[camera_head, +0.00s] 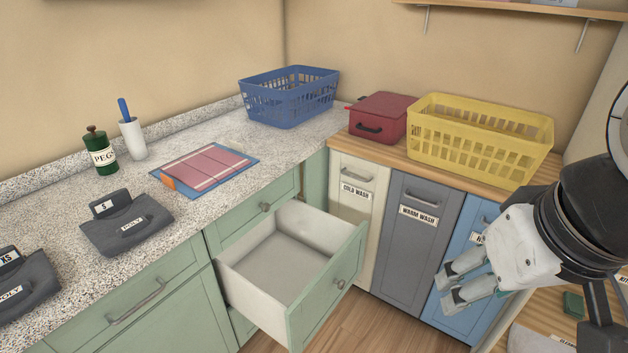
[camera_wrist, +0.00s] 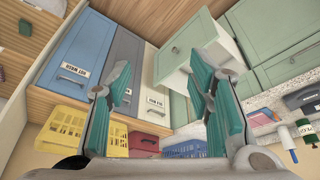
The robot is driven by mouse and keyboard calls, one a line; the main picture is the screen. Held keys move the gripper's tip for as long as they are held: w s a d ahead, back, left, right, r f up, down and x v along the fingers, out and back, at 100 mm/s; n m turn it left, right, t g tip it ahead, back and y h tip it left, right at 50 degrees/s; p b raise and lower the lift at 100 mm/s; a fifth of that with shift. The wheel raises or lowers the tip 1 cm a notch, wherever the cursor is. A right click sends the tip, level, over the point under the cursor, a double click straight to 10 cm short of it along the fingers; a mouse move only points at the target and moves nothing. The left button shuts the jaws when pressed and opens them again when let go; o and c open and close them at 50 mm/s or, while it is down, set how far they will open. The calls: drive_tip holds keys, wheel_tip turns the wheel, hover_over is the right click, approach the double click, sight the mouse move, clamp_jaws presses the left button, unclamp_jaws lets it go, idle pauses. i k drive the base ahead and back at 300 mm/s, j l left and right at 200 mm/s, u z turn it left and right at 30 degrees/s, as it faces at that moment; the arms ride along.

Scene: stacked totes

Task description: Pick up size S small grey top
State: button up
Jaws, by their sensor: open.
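The folded dark grey top with an S tag and a POLY label (camera_head: 128,225) lies flat on the speckled counter at the left of the head view. A similar dark grey top tagged XS (camera_head: 22,285) lies nearer, at the left edge and partly cut off. My gripper (camera_head: 450,285) is at the right, in front of the laundry bins and well away from both tops. It is open and empty. In the wrist view its teal fingers (camera_wrist: 163,85) are spread apart with nothing between them.
A drawer (camera_head: 285,265) stands open and empty below the counter (camera_head: 215,205). On the counter are a folding board (camera_head: 205,168), a PEGS jar (camera_head: 102,155), a white holder (camera_head: 132,140) and a blue basket (camera_head: 290,97). A red box (camera_head: 380,117) and yellow basket (camera_head: 480,140) stand right.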

sight(120, 222)
drive_tip(key=u, duration=1.7)
